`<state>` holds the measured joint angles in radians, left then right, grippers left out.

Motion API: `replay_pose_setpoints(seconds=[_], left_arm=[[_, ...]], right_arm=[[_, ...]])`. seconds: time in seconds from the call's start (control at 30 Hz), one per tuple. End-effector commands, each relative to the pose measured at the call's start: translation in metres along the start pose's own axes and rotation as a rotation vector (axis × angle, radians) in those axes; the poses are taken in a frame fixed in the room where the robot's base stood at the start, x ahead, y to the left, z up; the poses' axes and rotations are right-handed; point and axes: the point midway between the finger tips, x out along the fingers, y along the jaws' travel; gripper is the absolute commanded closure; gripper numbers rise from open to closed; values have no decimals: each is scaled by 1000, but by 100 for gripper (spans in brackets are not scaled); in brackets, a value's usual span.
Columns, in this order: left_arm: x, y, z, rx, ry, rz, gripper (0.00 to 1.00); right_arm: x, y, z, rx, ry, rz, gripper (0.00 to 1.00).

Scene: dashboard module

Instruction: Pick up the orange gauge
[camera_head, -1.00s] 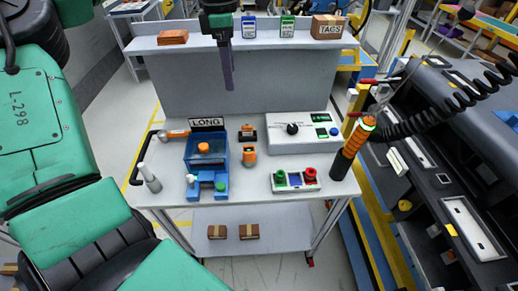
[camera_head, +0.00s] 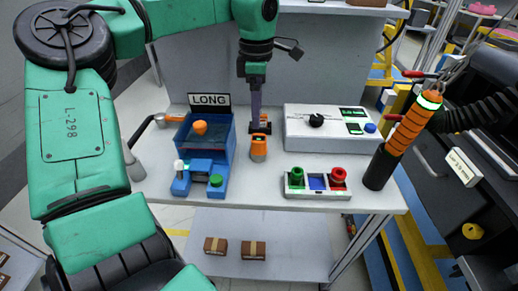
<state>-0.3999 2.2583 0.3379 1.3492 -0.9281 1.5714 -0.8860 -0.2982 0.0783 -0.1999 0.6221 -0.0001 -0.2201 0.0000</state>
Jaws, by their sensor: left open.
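The orange gauge (camera_head: 259,147), a small orange body with a grey upper face, stands on the white worktop between the blue machine and the white control box. My left gripper (camera_head: 256,122) points down just behind it, with its finger in front of a small black and orange item (camera_head: 266,122). The gripper is open and appears empty. I see its jaw nearly edge-on, so the gap between the fingers is hidden. I cannot tell exactly how high the tips are. My right gripper is out of view.
The blue machine (camera_head: 205,138) with its LONG sign (camera_head: 209,100) is left of the gauge. The white control box (camera_head: 325,128) is right, and a button box (camera_head: 317,183) stands at front right. The worktop before the gauge is mostly clear.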

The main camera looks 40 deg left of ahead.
Motion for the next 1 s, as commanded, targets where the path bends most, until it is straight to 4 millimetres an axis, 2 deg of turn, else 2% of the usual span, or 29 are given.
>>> replay_pose_setpoints(seconds=[0.1, 0.37, 0.5, 0.6, 0.77, 0.9, 1.0], left_arm=[[30, -1, 0, 1, 0, -5, 12], [67, -2, 2, 1, 1, -4, 12], [94, -2, 3, -1, 1, -3, 12], [101, -1, 3, 0, 0, 0, 12], [102, -1, 3, 0, -1, 1, 12], [102, -1, 3, 0, 0, 1, 66], [101, -1, 3, 0, 0, 1, 100]], right_arm=[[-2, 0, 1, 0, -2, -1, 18], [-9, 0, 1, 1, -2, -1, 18], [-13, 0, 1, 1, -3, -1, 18], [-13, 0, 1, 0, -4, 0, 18], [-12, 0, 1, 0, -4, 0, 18], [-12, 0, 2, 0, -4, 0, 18], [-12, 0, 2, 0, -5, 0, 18]])
